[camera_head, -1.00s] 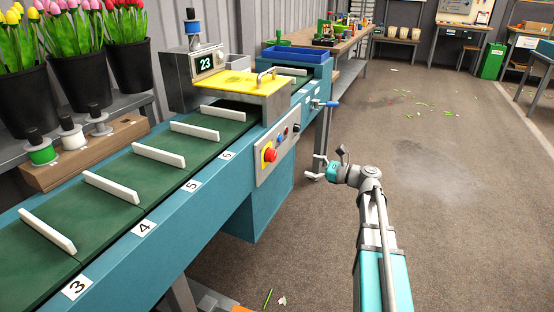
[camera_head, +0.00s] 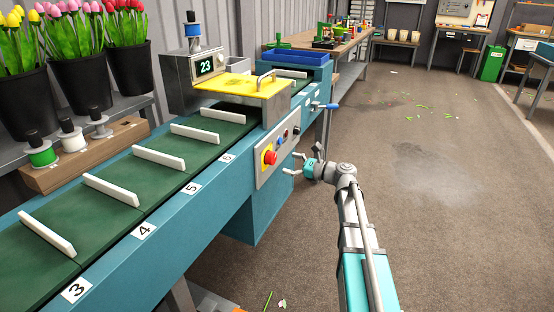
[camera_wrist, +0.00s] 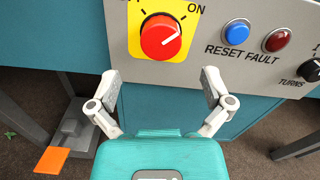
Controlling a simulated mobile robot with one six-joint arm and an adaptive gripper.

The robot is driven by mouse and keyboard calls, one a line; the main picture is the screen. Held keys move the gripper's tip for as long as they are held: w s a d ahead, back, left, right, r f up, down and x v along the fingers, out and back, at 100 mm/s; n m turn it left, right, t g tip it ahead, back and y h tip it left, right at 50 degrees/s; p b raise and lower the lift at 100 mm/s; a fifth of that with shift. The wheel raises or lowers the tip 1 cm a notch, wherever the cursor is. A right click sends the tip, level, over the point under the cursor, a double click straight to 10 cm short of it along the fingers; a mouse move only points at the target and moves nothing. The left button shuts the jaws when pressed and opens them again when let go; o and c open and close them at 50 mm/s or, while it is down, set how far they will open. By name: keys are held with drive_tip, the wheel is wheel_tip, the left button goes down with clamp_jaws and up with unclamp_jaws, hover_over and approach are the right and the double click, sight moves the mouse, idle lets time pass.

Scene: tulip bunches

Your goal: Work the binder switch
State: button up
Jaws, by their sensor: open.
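The binder switch is a red rotary knob (camera_wrist: 160,38) on a yellow plate, with OFF and ON lettering partly seen at the top of the wrist view. Its white pointer mark slants to the upper right, toward ON. In the head view the red knob (camera_head: 269,157) sits on the grey control panel (camera_head: 263,177) on the binder's side. My gripper (camera_head: 296,164) is open and empty, a little right of the panel. In the wrist view my gripper (camera_wrist: 167,88) has its two fingers apart, below the knob and not touching it.
A blue RESET button (camera_wrist: 237,31), a red FAULT lamp (camera_wrist: 278,40) and a black TURNS knob (camera_wrist: 311,70) sit right of the switch. A yellow cover (camera_head: 240,86) and a display reading 23 (camera_head: 206,66) are above.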

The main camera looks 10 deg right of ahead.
sight(274, 159)
drive_tip(key=shift+x, duration=3.15)
